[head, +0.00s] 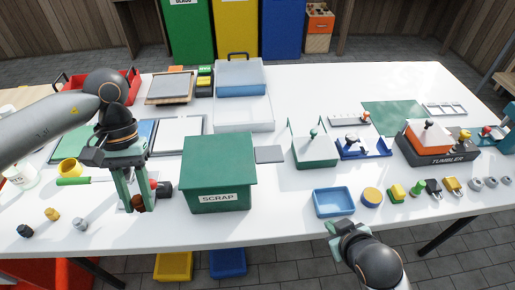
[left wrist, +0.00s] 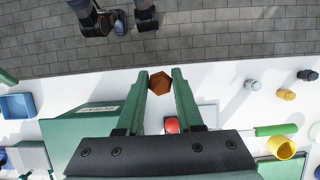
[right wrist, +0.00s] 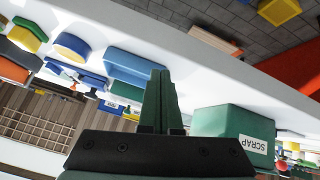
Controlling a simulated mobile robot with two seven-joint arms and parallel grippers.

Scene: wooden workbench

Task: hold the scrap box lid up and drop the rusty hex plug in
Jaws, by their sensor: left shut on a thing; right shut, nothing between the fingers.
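The green scrap box (head: 218,192) with a white SCRAP label stands at the middle front of the table, its lid (head: 220,156) down. It also shows in the right wrist view (right wrist: 218,122) and at the left of the left wrist view. My left gripper (head: 135,204) is left of the box, pointing down, shut on the brown rusty hex plug (left wrist: 160,83) between its fingertips. The plug also shows in the head view (head: 138,202). My right gripper (head: 338,230) is shut and empty near the front edge, right of the box; its fingers are together in the right wrist view (right wrist: 160,90).
A blue tray (head: 333,202) lies right of the box. A red-knobbed dark item (head: 164,188) stands between my left gripper and the box. Several small plugs lie at the front left.

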